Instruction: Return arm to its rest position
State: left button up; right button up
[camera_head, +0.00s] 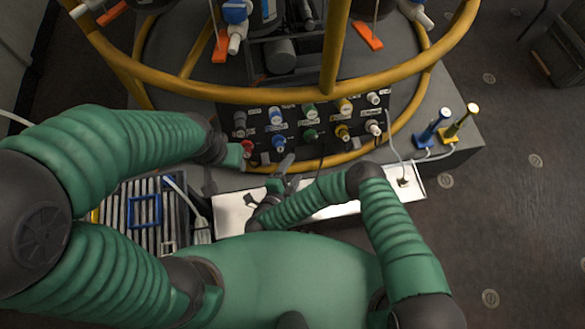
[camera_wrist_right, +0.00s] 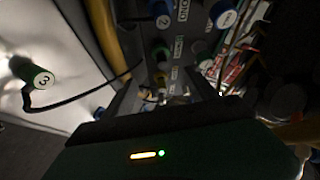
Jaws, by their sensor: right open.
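My right arm, in green ribbed sleeving, comes in from the lower right in the head view and bends back left. Its dark gripper (camera_head: 283,176) is open just in front of the connector panel (camera_head: 322,150), with nothing seen between its fingers. My left arm reaches in from the left, and its dark wrist end (camera_head: 218,150) is beside a red knob (camera_head: 247,148); its fingers cannot be made out. In the right wrist view, my own green housing fills the bottom, and numbered blue and white connectors (camera_wrist_right: 163,18) show above it.
A yellow tubular ring (camera_head: 250,92) surrounds the panel. A white tray (camera_head: 235,217) lies in front. A slatted crate (camera_head: 128,208) is at left. Blue (camera_head: 432,126) and yellow (camera_head: 460,121) plugs stand at right.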

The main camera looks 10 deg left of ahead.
jog(key=w+a+r+n+g+y, duration=0.2)
jog(key=w+a+r+n+y, duration=0.3)
jog(key=w+r+n+y, duration=0.55)
jog(key=s+d+r+n+g+h, duration=0.2)
jog(key=s+d+r+n+g, duration=0.15)
jog(key=d, duration=0.65)
jog(key=s+d+r+n+g+h, duration=0.25)
jog(key=s+d, duration=0.25)
jog(key=d, duration=0.5)
jog(key=s+d+r+g+h, duration=0.2)
jog(key=s+d+r, duration=0.5)
jog(key=s+d, duration=0.4)
notch_tip(320, 180, up, 15)
jog(key=a+p, duration=0.1)
jog(key=p, duration=1.5)
jog(key=shift+s+r+p, duration=0.2)
jog(key=shift+s+p, duration=0.05)
jog(key=shift+p, duration=0.15)
jog(key=shift+m, duration=0.25)
